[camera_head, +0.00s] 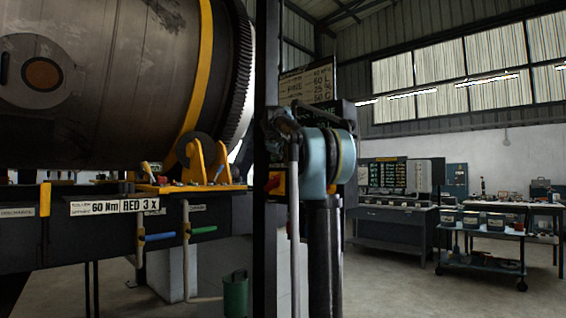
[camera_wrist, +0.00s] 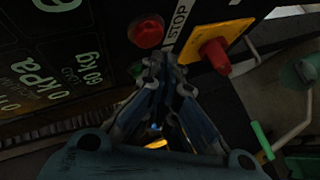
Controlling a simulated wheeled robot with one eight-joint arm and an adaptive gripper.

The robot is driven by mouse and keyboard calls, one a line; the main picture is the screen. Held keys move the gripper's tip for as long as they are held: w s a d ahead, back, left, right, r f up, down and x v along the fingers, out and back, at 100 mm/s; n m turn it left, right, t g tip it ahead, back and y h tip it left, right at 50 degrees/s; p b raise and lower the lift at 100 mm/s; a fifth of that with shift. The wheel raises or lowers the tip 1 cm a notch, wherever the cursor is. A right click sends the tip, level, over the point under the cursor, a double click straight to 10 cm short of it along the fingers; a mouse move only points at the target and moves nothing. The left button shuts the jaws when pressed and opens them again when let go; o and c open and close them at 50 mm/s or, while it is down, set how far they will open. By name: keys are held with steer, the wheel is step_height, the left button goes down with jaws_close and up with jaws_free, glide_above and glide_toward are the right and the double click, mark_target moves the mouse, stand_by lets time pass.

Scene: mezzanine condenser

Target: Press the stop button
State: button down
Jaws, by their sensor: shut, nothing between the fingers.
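The red round stop button (camera_wrist: 147,32) is on a dark panel at the top of the wrist view, beside a vertical white label reading STOP (camera_wrist: 179,20). My gripper (camera_wrist: 162,62) is shut and empty, its tips just below the button and label in the picture. I cannot tell whether the tips touch the panel. In the head view my own arm stands in front of the panel, and I cannot make out the stop button or my fingertips there.
A red rotary handle (camera_wrist: 214,54) on a yellow plate (camera_wrist: 228,36) sits right of the label; it also shows in the head view (camera_head: 272,183). A large drum (camera_head: 110,85) fills the left. A bench (camera_head: 392,225) and a trolley (camera_head: 485,265) stand at the back right.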

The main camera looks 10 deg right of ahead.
steer(key=shift+s+a, duration=0.75)
steer(key=shift+a, duration=0.3)
steer(key=shift+s+a, duration=0.7)
steer(key=shift+a, duration=0.3)
steer(key=s+d+f+m+g+y, duration=0.1)
steer(key=s+f+m+g, duration=0.4)
steer(key=s+f, duration=2.3)
steer(key=s+f+m+g+y, duration=0.2)
steer(key=s+f+m+g, duration=0.3)
steer(key=s+f, duration=2.2)
step_height(320, 180, down, 6)
steer(key=shift+s+d+f+m, duration=0.1)
steer(key=shift+s+d+m, duration=0.25)
steer(key=shift+m, duration=0.25)
